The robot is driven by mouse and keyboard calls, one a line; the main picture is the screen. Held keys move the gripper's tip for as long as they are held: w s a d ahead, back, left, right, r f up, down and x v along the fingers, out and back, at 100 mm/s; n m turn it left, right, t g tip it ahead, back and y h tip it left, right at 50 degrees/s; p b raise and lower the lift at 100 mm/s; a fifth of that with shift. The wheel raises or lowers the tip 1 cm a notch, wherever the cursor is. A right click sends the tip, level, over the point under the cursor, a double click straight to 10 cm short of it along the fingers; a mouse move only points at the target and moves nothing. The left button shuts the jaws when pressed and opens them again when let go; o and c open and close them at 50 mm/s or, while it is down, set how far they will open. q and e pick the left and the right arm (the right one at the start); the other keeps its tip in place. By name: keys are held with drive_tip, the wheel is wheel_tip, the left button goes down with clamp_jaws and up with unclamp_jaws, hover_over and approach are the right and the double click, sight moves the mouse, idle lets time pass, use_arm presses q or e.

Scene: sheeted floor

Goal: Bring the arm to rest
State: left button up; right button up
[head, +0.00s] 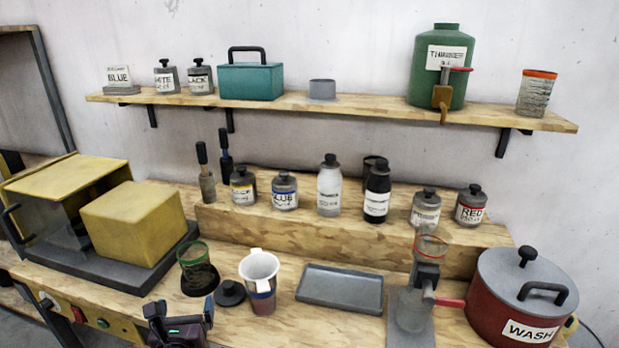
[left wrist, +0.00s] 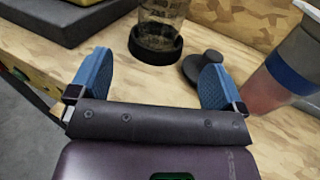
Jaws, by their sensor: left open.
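My left gripper (head: 180,315) shows at the bottom of the head view, at the front edge of the wooden bench (head: 290,328). In the left wrist view its two blue fingers (left wrist: 152,85) stand wide apart with nothing between them. A clear cup with a dark base (head: 198,272) stands just beyond the fingers, and it also shows in the left wrist view (left wrist: 160,32). A dark round lid with a knob (head: 230,293) lies beside that cup, near the right finger. My right gripper is not in either view.
A grey tray (head: 341,289), a dispenser stand (head: 412,308) and a red WASH pot (head: 518,295) are farther right. A yellow box machine (head: 133,222) is at left. Bottles line the raised step (head: 300,222).

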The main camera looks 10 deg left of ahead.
use_arm(q)
drive_tip(key=s+d+f+n+g+h, duration=0.25)
drive_tip(key=s+n+g, duration=0.45)
drive_tip(key=s+n, duration=0.75)
drive_tip(key=s+d+f+n+g+h, duration=0.2)
drive_tip(key=s+d+n+g, duration=0.3)
drive_tip(key=s+n, duration=0.9)
drive_tip(key=w+a+f+n+t+h, duration=0.1)
drive_tip(key=w+f+n+t, duration=0.1)
drive_tip(key=w+f+t, duration=0.4)
drive_tip(key=w+f, duration=0.4)
drive_tip(key=shift+w+n+t, duration=0.3)
drive_tip(key=shift+n+t, duration=0.05)
drive_tip(key=shift+t, duration=0.05)
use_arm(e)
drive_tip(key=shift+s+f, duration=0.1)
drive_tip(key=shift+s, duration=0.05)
